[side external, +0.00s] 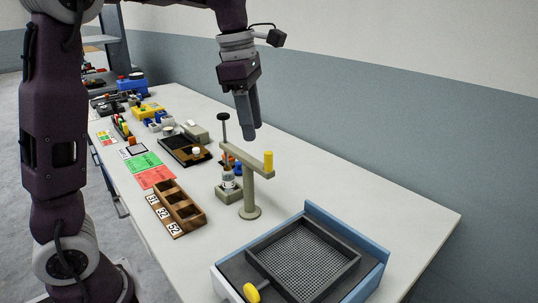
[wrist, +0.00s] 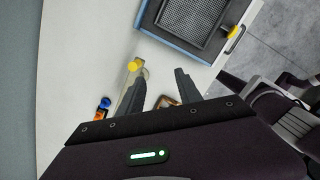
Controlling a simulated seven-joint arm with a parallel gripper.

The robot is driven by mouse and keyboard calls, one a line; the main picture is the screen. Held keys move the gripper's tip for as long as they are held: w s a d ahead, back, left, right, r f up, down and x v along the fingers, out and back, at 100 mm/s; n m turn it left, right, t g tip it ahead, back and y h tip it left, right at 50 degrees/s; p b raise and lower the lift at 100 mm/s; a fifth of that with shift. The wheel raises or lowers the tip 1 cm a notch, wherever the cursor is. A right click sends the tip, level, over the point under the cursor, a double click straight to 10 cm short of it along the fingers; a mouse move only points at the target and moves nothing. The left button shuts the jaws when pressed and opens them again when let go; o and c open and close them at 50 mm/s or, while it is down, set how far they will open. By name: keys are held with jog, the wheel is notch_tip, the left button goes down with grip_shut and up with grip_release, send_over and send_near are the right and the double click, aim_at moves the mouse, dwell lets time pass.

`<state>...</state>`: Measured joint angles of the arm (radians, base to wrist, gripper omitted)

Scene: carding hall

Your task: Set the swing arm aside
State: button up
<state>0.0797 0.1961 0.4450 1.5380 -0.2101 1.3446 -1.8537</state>
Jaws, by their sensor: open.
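The swing arm (side external: 247,161) is a beige beam on a post with a round foot, standing on the table. A yellow upright knob (side external: 268,161) is at its right end. Its other end reaches over a small grey fixture (side external: 229,192) with a round pale part in it. In the wrist view the yellow knob (wrist: 133,66) shows just left of the fingers, and the beam is partly hidden by the left finger. My gripper (side external: 250,136) is open and empty, pointing down above the swing arm and apart from it. Its two fingers also show in the wrist view (wrist: 160,77).
A blue-framed tray with a dark mesh (side external: 305,258) and a yellow knob stands at the front right. A wooden compartment box (side external: 176,208) with number labels lies left of the swing arm. Red and green cards (side external: 145,162) and several fixtures fill the far table. The right table strip is clear.

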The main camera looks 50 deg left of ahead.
aim_at(269, 152)
jog(key=w+f+n, duration=0.1)
jog(key=w+n, duration=0.1)
jog(key=w+a+f+n+g, duration=0.1)
jog(key=w+n, duration=0.1)
jog(key=n, duration=0.1)
jog(key=w+a+f+n, duration=0.1)
jog(key=w+n, duration=0.1)
jog(key=shift+w+a+f+n+y, duration=0.15)
jog(key=shift+f+n+y, duration=0.15)
jog(key=shift+f+y, duration=0.1)
notch_tip(269, 152, down, 7)
jog(key=shift+w, duration=0.1)
grip_shut()
dwell(0.7)
